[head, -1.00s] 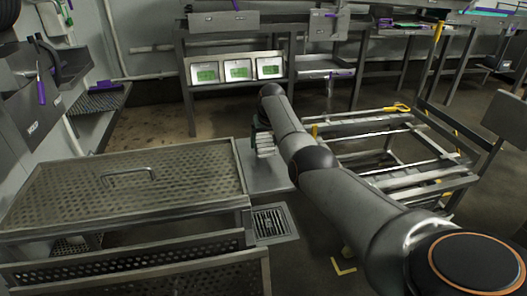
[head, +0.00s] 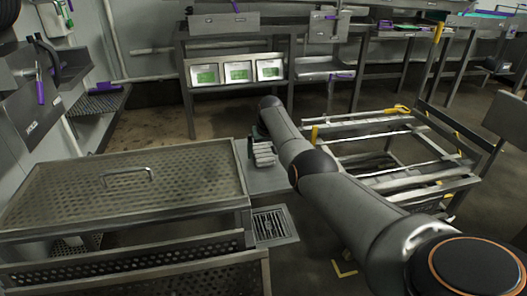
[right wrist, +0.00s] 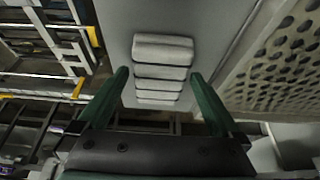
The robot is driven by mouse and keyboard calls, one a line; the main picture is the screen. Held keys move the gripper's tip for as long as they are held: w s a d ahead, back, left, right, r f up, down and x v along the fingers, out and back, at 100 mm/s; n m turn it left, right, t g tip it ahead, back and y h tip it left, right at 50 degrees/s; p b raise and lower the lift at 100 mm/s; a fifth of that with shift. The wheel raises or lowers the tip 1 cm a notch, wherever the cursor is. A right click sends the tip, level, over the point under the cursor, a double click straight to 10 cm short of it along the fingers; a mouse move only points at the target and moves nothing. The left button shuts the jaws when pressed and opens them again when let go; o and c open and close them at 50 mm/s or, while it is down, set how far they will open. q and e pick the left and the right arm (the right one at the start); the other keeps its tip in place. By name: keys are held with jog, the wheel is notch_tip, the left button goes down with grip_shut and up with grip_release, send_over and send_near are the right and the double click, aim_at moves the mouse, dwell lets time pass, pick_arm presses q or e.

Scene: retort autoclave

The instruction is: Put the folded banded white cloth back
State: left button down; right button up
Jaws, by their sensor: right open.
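My left gripper is not in view.
A perforated steel lid with a handle (head: 128,176) lies left of the cloth. A metal rack frame with yellow parts (head: 385,125) stands to the right. Three green-screened panels (head: 238,71) are at the back. A floor drain (head: 270,224) lies in front.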

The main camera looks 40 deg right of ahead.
jog(key=shift+s+r+p, duration=0.15)
jog(key=shift+r+p, duration=0.65)
jog(key=shift+r, duration=0.1)
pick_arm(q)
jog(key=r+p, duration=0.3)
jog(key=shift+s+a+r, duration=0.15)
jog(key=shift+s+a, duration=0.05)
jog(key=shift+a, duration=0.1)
pick_arm(e)
jog(key=v, duration=1)
jog(key=shift+s+a+r, duration=0.15)
jog(key=shift+s+r, duration=0.05)
jog(key=shift+r, duration=0.05)
